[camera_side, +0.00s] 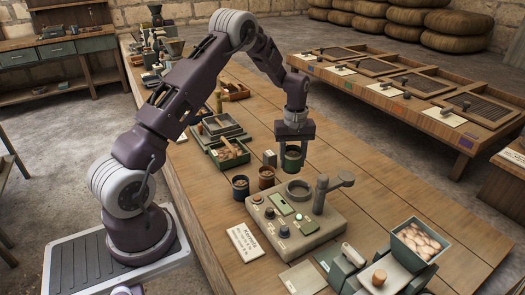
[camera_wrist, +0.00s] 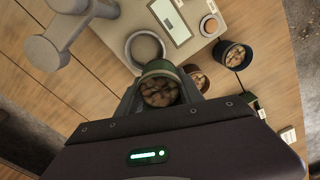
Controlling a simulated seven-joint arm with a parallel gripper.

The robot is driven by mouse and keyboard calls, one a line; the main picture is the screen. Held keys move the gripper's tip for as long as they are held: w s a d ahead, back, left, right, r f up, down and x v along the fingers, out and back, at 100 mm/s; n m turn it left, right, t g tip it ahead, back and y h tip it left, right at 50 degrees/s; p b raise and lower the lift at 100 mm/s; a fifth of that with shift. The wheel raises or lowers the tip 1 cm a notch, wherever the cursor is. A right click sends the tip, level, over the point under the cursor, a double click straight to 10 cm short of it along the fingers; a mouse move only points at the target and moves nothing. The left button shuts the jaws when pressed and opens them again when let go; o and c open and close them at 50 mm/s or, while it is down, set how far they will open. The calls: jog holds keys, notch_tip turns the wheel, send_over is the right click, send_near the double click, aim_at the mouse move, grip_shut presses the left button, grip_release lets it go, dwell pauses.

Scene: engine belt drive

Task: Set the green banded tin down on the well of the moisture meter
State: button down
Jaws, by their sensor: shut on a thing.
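The green banded tin (camera_side: 292,163), filled with brown kernels, is between the fingers of my gripper (camera_side: 291,150). In the wrist view the tin (camera_wrist: 159,88) sits upright between both fingers (camera_wrist: 160,95). The moisture meter (camera_side: 320,228) is a beige box with buttons and a small green display. Its well (camera_side: 298,188) is an empty-looking grey ring on the top, also visible in the wrist view (camera_wrist: 145,46). In the side view the tin is behind the well; in the wrist view its rim lies just below the ring. Its exact height is unclear.
The meter's crank-like arm (camera_side: 321,194) rises right of the well. A dark tin (camera_side: 240,187) and a brown tin (camera_side: 266,177) stand behind the meter on the left. A green tray (camera_side: 230,152) lies farther back. Bare tabletop (camera_side: 380,195) extends to the right.

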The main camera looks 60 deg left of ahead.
jog(key=d+m, duration=0.1)
jog(key=d, duration=0.3)
send_over(299, 193)
jog(key=shift+f, duration=2.35)
jog(key=shift+f, duration=0.1)
jog(key=shift+f, duration=0.6)
jog(key=shift+f, duration=0.15)
